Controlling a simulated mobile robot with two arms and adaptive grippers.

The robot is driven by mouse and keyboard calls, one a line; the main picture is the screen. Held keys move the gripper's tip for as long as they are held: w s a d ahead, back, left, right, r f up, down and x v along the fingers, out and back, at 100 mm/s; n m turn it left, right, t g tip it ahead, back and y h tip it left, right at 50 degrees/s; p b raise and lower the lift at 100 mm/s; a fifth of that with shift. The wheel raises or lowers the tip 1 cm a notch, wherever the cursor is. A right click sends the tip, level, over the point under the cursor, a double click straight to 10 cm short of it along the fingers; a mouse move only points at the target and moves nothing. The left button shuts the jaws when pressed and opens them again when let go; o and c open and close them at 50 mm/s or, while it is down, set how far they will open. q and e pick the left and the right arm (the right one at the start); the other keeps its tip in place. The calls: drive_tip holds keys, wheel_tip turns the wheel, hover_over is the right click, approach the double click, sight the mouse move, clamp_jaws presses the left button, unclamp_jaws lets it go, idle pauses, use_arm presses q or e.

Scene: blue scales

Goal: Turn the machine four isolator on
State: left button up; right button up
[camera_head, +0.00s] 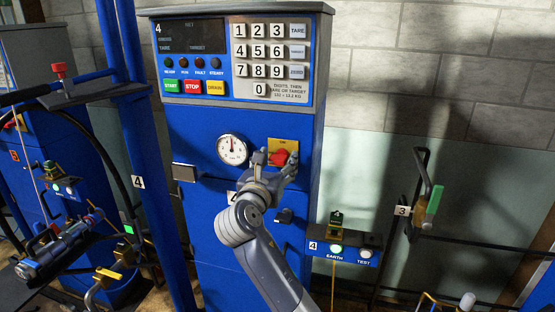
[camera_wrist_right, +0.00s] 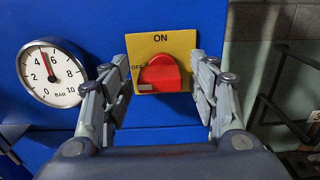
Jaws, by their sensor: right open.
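The machine four isolator is a red rotary knob (camera_wrist_right: 160,73) on a yellow plate (camera_wrist_right: 178,43) marked ON at the top and OFF at the left. The knob appears to lie sideways, towards the OFF mark. In the head view the isolator knob (camera_head: 279,157) is on the front of the blue machine (camera_head: 195,135), whose panel carries a 4. My right gripper (camera_head: 275,164) is at the plate with its fingers apart, one on each side of the knob. In the wrist view the right gripper (camera_wrist_right: 161,80) shows gaps between fingers and knob. My left gripper is not in view.
A pressure gauge (camera_head: 232,149) sits left of the isolator. Above are a keypad (camera_head: 268,60) and coloured buttons (camera_head: 192,87). A small box with EARTH and TEST lamps (camera_head: 350,249) stands at the lower right. A blue post (camera_head: 150,160) rises left of the machine.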

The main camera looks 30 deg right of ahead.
drive_tip(key=shift+w+d, duration=0.3)
drive_tip(key=shift+d, duration=0.05)
drive_tip(key=c, duration=1.1)
drive_tip(key=shift+o, duration=0.2)
